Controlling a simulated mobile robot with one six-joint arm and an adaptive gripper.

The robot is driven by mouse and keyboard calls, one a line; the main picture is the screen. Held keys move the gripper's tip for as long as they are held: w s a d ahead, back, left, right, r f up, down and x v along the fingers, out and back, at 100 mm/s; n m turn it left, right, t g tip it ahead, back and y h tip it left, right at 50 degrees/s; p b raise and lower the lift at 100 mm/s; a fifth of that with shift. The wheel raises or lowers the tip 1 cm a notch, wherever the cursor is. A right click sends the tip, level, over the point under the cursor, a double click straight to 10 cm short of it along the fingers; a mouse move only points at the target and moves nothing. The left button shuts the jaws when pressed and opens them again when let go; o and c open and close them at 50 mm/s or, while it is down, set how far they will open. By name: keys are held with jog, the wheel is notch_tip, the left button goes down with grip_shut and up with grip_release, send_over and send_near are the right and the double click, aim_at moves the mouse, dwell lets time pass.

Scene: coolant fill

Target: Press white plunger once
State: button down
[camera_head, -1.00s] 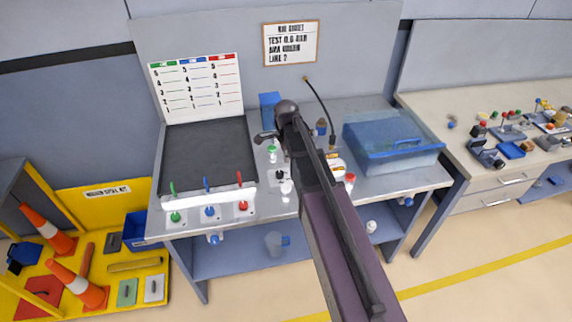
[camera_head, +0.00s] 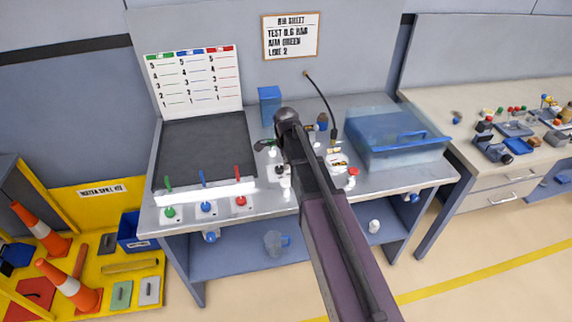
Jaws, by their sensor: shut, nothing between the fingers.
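My arm crosses the middle of the bench, with its dark wrist joint over the back-centre. My gripper (camera_head: 262,146) is a small dark shape at the wrist's left, low over the bench; it is shut and empty. Small white parts (camera_head: 285,182) stand just below it, beside my arm; one may be the white plunger, but they are too small and too covered to tell. A dark part sits just above them. I cannot tell whether my gripper touches anything there.
A blue translucent bin (camera_head: 396,143) stands right, and a blue box (camera_head: 270,106) behind. Yellow spill-kit trays lie left.

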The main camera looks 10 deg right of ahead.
aim_at(286, 182)
jog(key=shift+f+b, duration=2.9)
jog(key=shift+f, duration=0.35)
jog(key=shift+f+b, duration=1.4)
jog(key=shift+b, duration=0.05)
jog(key=shift+s, duration=0.1)
jog(key=shift+r, duration=0.2)
notch_tip(286, 182, up, 14)
jog(key=p, duration=1.4)
jog(key=shift+f, duration=0.1)
